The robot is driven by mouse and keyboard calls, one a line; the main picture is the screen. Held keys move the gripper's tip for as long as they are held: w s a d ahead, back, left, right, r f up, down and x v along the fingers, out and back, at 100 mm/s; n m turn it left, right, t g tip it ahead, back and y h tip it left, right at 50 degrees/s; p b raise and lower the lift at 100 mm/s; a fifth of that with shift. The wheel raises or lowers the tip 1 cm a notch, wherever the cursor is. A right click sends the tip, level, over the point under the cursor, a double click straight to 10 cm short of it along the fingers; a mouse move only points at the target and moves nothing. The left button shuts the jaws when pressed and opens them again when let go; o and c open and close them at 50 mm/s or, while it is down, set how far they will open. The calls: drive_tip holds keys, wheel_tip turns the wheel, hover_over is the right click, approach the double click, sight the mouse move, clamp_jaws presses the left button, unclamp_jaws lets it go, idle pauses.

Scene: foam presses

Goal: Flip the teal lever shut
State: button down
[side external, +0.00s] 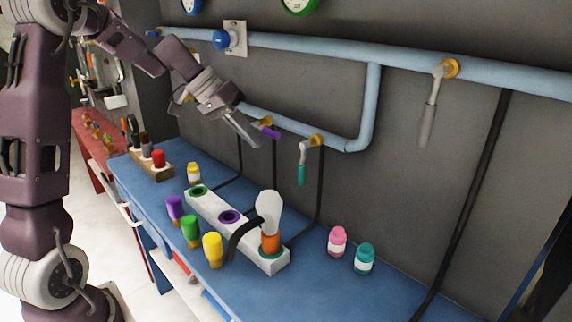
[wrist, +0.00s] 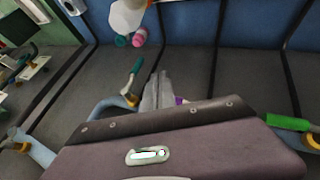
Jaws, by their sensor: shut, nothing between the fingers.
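The teal lever (side external: 301,174) hangs downward from a brass valve (side external: 315,140) on the light blue wall pipe. Its teal grip also shows in the wrist view (wrist: 136,70), just left of my fingers. My gripper (side external: 255,142) is shut and empty, with its fingertips close to the wall by the purple lever (side external: 268,131), left of the teal lever. In the wrist view my fingers (wrist: 158,78) are together, apart from the teal grip. The purple lever is mostly hidden there, with only a bit of purple (wrist: 180,100) showing.
A grey-handled lever (side external: 428,122) hangs farther right. Below, the blue bench (side external: 320,295) holds a white block (side external: 208,208) with coloured rings, a white bulb-shaped piece (side external: 268,205) and several bottles. A green lever (wrist: 287,122) shows in the wrist view. Dark cables run down the wall.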

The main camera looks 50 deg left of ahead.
sight(301, 167)
drive_tip(key=w+d+f, duration=0.4)
drive_tip(key=d+f, duration=0.2)
drive_tip(key=d, duration=0.1)
drive_tip(key=shift+w, duration=0.15)
drive_tip(key=shift+d+f+h, duration=0.2)
drive_tip(key=shift+d+h, duration=0.05)
drive_tip(key=shift+h, duration=0.25)
drive_tip(key=d+r+n+t+h, duration=0.2)
drive_tip(key=d+n+t+h, duration=0.4)
drive_tip(key=h, duration=0.8)
drive_tip(key=shift+d+r+n, duration=0.2)
drive_tip(key=shift+d+n, duration=0.6)
drive_tip(key=shift+d, duration=0.1)
idle(0.4)
